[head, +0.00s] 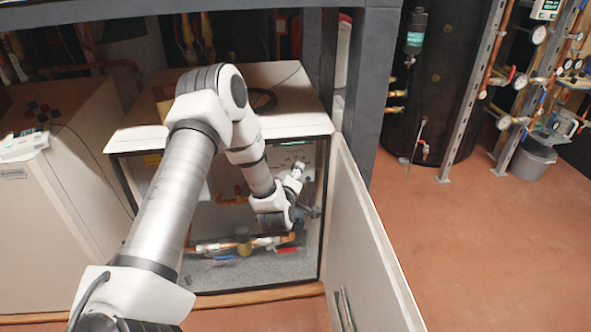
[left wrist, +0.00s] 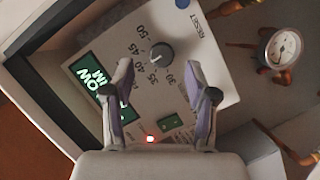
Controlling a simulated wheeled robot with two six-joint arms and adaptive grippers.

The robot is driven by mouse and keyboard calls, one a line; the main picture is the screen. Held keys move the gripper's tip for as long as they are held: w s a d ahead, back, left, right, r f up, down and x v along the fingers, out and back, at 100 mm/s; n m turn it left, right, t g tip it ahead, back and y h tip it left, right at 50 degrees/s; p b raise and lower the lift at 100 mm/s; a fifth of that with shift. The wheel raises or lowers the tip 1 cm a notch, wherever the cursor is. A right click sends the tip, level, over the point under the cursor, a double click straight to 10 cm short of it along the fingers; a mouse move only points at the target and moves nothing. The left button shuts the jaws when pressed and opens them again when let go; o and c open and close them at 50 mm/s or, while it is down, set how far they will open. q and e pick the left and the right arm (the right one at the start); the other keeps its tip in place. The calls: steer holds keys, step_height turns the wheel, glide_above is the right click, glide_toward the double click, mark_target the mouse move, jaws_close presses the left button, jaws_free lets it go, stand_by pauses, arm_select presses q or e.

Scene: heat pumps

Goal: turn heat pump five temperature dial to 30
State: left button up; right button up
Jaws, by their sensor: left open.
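The round grey temperature dial (left wrist: 162,56) sits on the light control panel (left wrist: 205,78) in the left wrist view. Printed numbers from 30 to 50 run around it; its pointer setting is too small to read surely. My left gripper (left wrist: 158,78) is open, its two fingers apart on either side just short of the dial, with nothing between them. I cannot tell whether the fingertips touch the panel. In the head view my left gripper (head: 298,170) reaches inside the open heat pump cabinet (head: 215,80), in front of the panel, and the dial is hidden there.
The open cabinet door (head: 372,250) stands right of my arm.

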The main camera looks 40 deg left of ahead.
arm_select(q)
steer(key=x, duration=0.3)
steer(key=shift+a+f, duration=0.1)
steer(key=shift+f, duration=0.05)
jaws_close()
steer(key=shift+b, duration=0.3)
steer(key=n+t+y+b, duration=0.1)
steer(key=n+b, duration=0.4)
steer(key=b, duration=0.3)
steer(key=n+t+y+b, duration=0.1)
steer(key=n+b, duration=0.4)
steer(key=b, duration=0.4)
steer(key=f+n+t+y+b, duration=0.1)
steer(key=n+t+y+b, duration=0.1)
steer(key=n+b, duration=0.3)
steer(key=shift+f+n+b, duration=0.15)
steer(key=shift+n+b, duration=0.25)
steer(key=shift+b, duration=1.65)
